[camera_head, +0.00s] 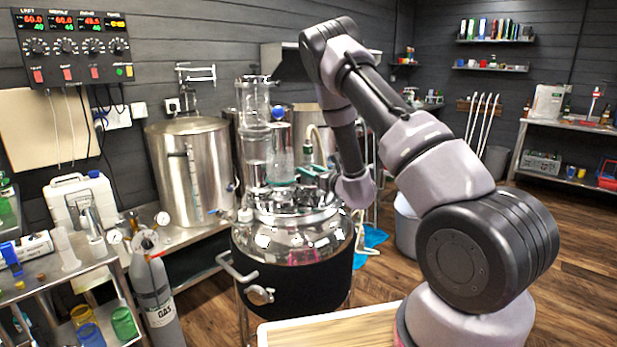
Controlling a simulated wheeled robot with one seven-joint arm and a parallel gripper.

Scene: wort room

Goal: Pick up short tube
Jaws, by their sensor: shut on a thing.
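My arm reaches up and over from the lower right, and its wrist hangs down above the right side of the steel kettle lid (290,228). My gripper (305,176) is small and partly lost among the fittings there. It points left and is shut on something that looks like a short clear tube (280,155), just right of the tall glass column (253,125). The fingertips and the tube's lower end are hard to make out. I cannot tell whether the tube touches the lid.
A large steel pot (192,165) stands on a bench behind left. A grey gas cylinder (152,285) and a cluttered steel cart (65,275) are at the left. A pale wooden board (325,328) lies in front. Open wooden floor (560,245) is at the right.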

